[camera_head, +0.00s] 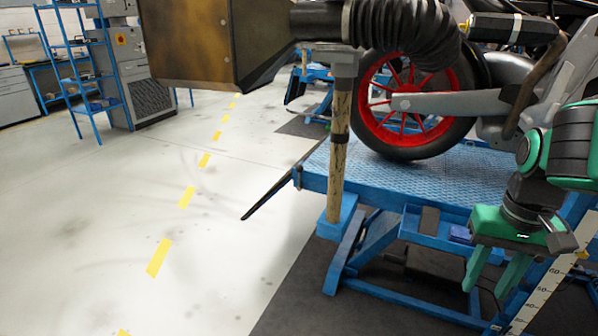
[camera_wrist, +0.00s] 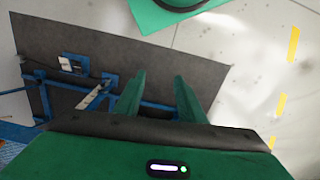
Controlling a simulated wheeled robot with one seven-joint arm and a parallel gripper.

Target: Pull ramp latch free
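The blue lift table (camera_head: 450,180) carries a motorcycle with a red-rimmed wheel (camera_head: 410,100). A thin dark flap, likely the ramp (camera_head: 268,195), slopes down from the table's left end. I cannot make out the ramp latch for certain in either view. My gripper (camera_head: 485,292) is open and empty, fingers pointing down, by the table's near right side. In the wrist view my gripper (camera_wrist: 159,76) has a clear gap between its green fingers, above the dark floor mat. Blue frame parts (camera_wrist: 85,85) with a small pale piece lie left of the fingers there.
A wooden-looking post (camera_head: 339,150) and a large brown hood with black hose (camera_head: 215,40) stand in front of the table. A white measuring scale (camera_head: 550,285) stands beside my gripper. The floor (camera_head: 110,200) at left is clear; blue shelving (camera_head: 85,70) stands far left.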

